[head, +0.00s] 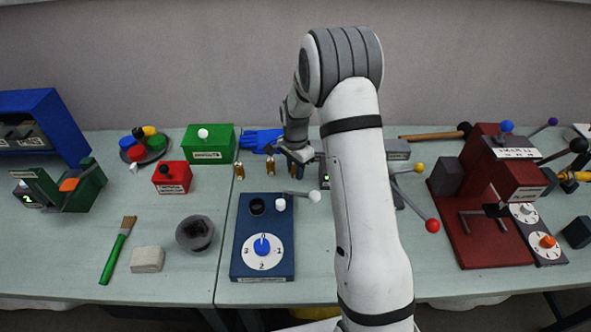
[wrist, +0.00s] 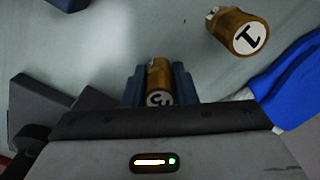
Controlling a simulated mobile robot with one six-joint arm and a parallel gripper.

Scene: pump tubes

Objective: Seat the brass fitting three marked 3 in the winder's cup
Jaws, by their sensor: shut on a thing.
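My gripper (head: 297,158) is at the back of the middle table, pointing down. In the wrist view my gripper's blue jaws (wrist: 159,86) are shut on the brass fitting marked 3 (wrist: 158,75), whose numbered end faces the camera. Whether it touches the table is unclear. The brass fitting marked 1 (wrist: 238,32) is apart from the jaws, at the upper right. Two brass fittings stand left of my gripper in the head view, one at the left (head: 239,171) and one nearer (head: 270,167). A blue box with a dial, likely the winder (head: 240,232), has a dark round cup (head: 256,206), which looks empty.
A lever with a pale ball (head: 314,196) sticks out right of the cup, beside a white knob (head: 280,204). A green box (head: 208,145), a red button box (head: 172,178) and a grey bowl (head: 195,233) stand to the left. Blue gloves (head: 262,140) lie behind the fittings.

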